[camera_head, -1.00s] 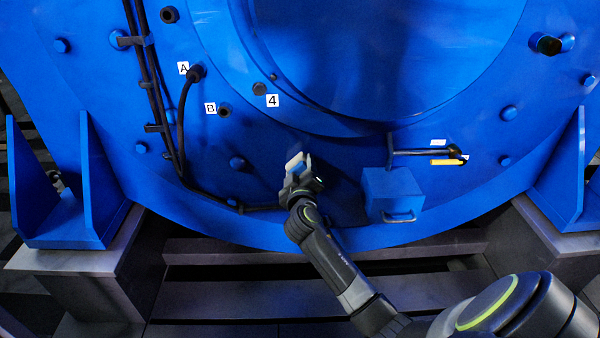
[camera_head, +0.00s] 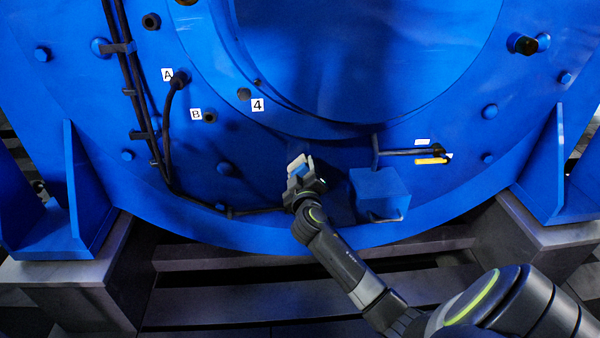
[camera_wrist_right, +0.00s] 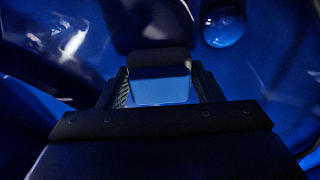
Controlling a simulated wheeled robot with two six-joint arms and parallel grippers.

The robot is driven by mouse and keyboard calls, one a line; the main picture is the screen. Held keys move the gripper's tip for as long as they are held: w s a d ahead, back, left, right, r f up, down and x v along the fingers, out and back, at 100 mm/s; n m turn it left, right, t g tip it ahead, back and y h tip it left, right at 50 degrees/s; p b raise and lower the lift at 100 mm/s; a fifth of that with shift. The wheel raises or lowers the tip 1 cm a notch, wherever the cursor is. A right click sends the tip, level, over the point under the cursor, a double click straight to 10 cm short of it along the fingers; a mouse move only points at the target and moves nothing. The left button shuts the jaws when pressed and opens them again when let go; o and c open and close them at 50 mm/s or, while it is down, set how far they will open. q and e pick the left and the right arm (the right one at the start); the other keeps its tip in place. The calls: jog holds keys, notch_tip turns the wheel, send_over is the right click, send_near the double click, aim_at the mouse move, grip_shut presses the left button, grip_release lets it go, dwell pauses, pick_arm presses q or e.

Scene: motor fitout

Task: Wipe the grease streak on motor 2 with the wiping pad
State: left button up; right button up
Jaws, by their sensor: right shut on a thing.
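The big blue motor (camera_head: 290,215) fills the head view, and a label beside its round face reads 4. I see no label reading 2. My right gripper (camera_head: 298,172) is in front of the motor's lower face, left of a small blue box. It is shut on the wiping pad (camera_head: 297,162), a small pale block with a blue part. In the right wrist view the pad (camera_wrist_right: 158,90) sits between the fingers, facing the blue surface. I cannot tell whether it touches the motor. I cannot make out a grease streak. My left gripper is not in view.
The small blue box (camera_head: 380,194) with a handle sticks out right of my gripper. Above it is a dark lever (camera_head: 412,152) near a yellow label. A black cable (camera_head: 172,130) runs down the left, past labels A and B. Bolt heads (camera_head: 224,168) stud the face.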

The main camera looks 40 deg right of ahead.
aim_at(286, 163)
jog(key=shift+w+a+r+b, duration=0.1)
jog(key=shift+w+a+b, duration=0.1)
jog(key=shift+w+a, duration=0.45)
jog(key=shift+w+a+b, duration=0.2)
jog(key=shift+w+a, duration=0.2)
jog(key=shift+a, duration=0.4)
jog(key=shift+c, duration=0.3)
jog(key=shift+w+a+r, duration=0.1)
jog(key=shift+a, duration=0.05)
jog(key=shift+a+r+p, duration=0.1)
jog(key=shift+r+p, duration=0.2)
jog(key=shift+p, duration=0.05)
jog(key=shift+s+d, duration=0.2)
jog(key=shift+d, duration=0.2)
jog(key=shift+s+d+f+p, duration=0.1)
jog(key=shift+s+d+p, duration=0.1)
jog(key=shift+s+d, duration=0.4)
jog(key=shift+s+d+f+p, duration=0.1)
jog(key=shift+s+d+p, duration=0.15)
jog(key=shift+d, duration=0.55)
jog(key=shift+a, duration=0.1)
jog(key=shift+w+a+b, duration=0.25)
jog(key=shift+w+a, duration=0.3)
jog(key=shift+a, duration=0.35)
jog(key=shift+w+a+b, duration=0.25)
jog(key=shift+w+a, duration=0.25)
jog(key=shift+a, duration=0.35)
